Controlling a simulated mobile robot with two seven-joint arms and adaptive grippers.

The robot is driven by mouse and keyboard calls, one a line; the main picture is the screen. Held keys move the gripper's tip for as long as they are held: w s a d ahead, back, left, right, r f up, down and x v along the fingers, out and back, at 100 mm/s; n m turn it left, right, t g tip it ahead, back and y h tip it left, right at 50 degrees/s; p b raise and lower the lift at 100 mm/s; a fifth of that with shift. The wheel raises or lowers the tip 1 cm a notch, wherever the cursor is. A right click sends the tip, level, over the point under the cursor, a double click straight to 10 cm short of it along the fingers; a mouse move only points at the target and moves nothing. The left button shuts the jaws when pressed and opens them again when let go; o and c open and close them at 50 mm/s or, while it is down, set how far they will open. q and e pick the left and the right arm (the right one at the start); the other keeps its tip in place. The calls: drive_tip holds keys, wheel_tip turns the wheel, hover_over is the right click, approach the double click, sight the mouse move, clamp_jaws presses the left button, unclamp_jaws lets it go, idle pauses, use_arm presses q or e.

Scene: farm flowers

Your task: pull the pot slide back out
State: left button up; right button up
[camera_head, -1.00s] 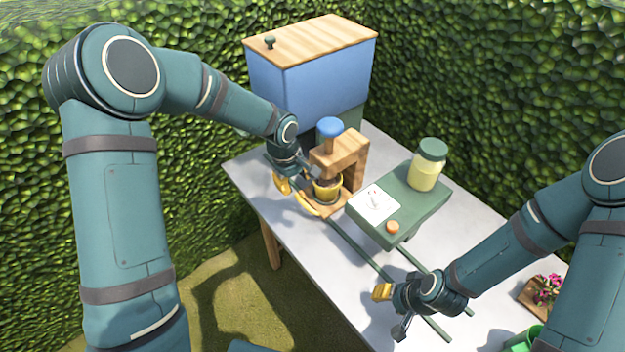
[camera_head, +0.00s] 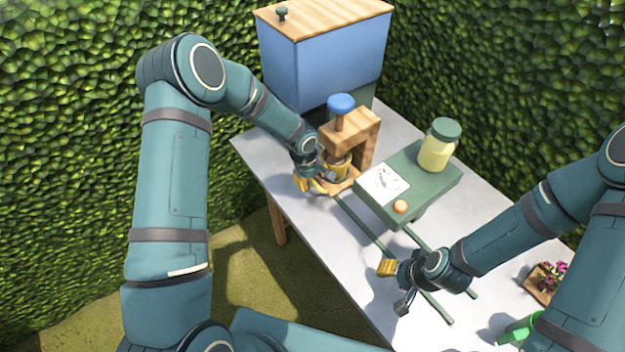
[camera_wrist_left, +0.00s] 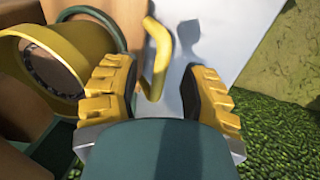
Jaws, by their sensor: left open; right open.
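The pot slide (camera_head: 347,183) is a wooden board at the foot of a wooden press with a blue knob (camera_head: 341,103). A yellow pot (camera_head: 338,170) with dark filling stands on it under the press; its rim shows large in the left wrist view (camera_wrist_left: 88,45). The slide's curved yellow handle (camera_wrist_left: 158,45) rises between the fingers of my left gripper (camera_wrist_left: 163,75), which is open around it. In the head view my left gripper (camera_head: 309,182) partly hides the handle. My right gripper (camera_head: 394,286) is open and empty above the table's front part.
A green stand (camera_head: 440,190) with a dial card (camera_head: 383,184), orange button (camera_head: 401,207) and lidded jar (camera_head: 437,150) is right of the press. A blue bin (camera_head: 330,70) stands behind. Green rails (camera_head: 370,232), a flower tray (camera_head: 540,283) and a green can (camera_head: 517,330) lie nearer.

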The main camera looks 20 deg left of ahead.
use_arm(q)
drive_tip(key=shift+w+f, duration=0.1)
drive_tip(key=shift+f, duration=0.35)
clamp_jaws()
